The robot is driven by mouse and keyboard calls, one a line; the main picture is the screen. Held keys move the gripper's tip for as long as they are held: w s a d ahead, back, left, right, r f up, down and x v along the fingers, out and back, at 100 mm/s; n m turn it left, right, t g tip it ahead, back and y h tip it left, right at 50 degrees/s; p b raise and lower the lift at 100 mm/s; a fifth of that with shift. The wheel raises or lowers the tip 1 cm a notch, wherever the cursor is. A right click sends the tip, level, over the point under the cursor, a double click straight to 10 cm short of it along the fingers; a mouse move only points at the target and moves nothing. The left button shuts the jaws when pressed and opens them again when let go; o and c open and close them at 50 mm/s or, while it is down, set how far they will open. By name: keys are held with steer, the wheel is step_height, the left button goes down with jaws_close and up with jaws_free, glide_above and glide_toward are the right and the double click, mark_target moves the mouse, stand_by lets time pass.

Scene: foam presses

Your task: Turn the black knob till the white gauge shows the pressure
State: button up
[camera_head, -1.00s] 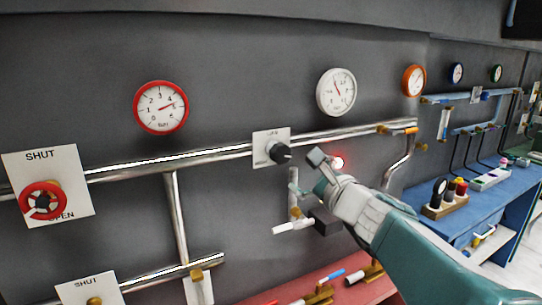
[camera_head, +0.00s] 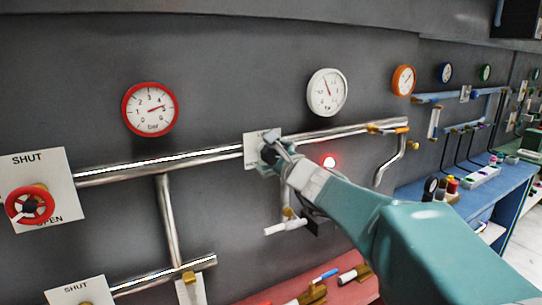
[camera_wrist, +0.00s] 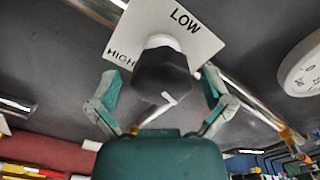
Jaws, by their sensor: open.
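The black knob (camera_wrist: 162,74) sits on a white plate (camera_wrist: 197,44) marked LOW and HIGH, with a white pointer line on its face. In the head view the knob (camera_head: 268,155) is partly hidden by my gripper (camera_head: 276,146). In the wrist view my gripper (camera_wrist: 160,96) is open, one finger on each side of the knob, with a gap visible on both sides. The white gauge (camera_head: 326,92) hangs on the wall above and right of the knob. Its needle points up and slightly left; its numbers are too small to read. Its rim also shows in the wrist view (camera_wrist: 301,68).
A red-rimmed gauge (camera_head: 149,109) hangs to the left. A silver pipe (camera_head: 215,154) runs along the wall behind the knob plate. A white-handled valve (camera_head: 285,227) is below my gripper. A red valve wheel (camera_head: 30,205) is at far left. A red light (camera_head: 329,162) glows nearby.

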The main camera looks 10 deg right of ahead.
steer(key=shift+s, duration=0.1)
steer(key=c, duration=1.1)
steer(key=shift+n, duration=0.7)
steer(key=shift+c, duration=0.2)
steer(key=o, duration=1.1)
steer(key=shift+o, duration=0.2)
